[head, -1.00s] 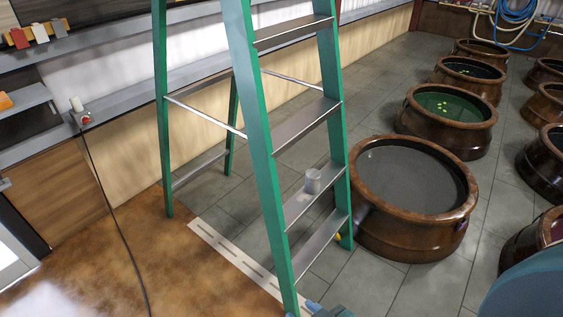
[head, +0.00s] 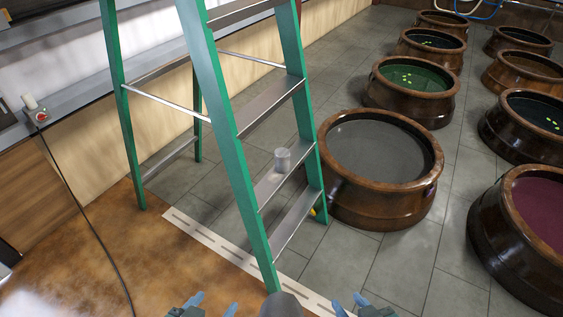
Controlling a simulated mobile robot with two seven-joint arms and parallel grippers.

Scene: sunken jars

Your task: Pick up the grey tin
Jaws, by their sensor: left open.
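The grey tin (head: 282,160) is a small upright cylinder. It stands on a lower step of the green stepladder (head: 228,130), near the step's right end. My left gripper (head: 213,304) is at the bottom edge, partly cut off, with its blue fingertips apart and nothing between them. My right gripper (head: 349,303) is also at the bottom edge, further right, with its two blue fingertips apart and empty. Both grippers are well apart from the tin and nearer to me than the ladder.
A large brown jar with grey liquid (head: 437,163) stands just right of the ladder. Several more jars stand in rows behind and to the right. A counter (head: 95,92) runs along the left wall. A black cable (head: 92,228) hangs to the brown floor at left.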

